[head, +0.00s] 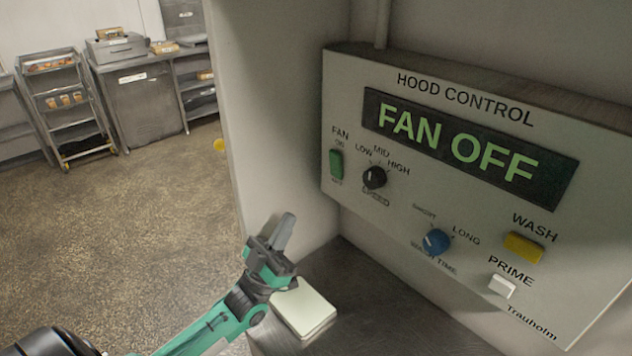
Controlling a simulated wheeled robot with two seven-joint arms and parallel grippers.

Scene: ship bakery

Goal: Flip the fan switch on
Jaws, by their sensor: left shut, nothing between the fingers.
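The hood control panel (350,120) is fixed to the wall at the right. Its dark display (470,148) reads "FAN OFF" in green letters. The fan switch (336,164) is a small green rocker at the panel's left end, with "FAN" above it and small on and off marks. My left gripper (284,232) is shut and empty, with its fingers pointing up. In the picture it is below and left of the fan switch, apart from the panel. My right gripper is not in view.
The panel also has a black speed knob (374,177), a blue wash time knob (436,241), a yellow wash button (523,247) and a white prime button (502,286). A pale square object (305,308) lies on the dark counter (385,300) below. A rack (68,105) stands far left across open floor.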

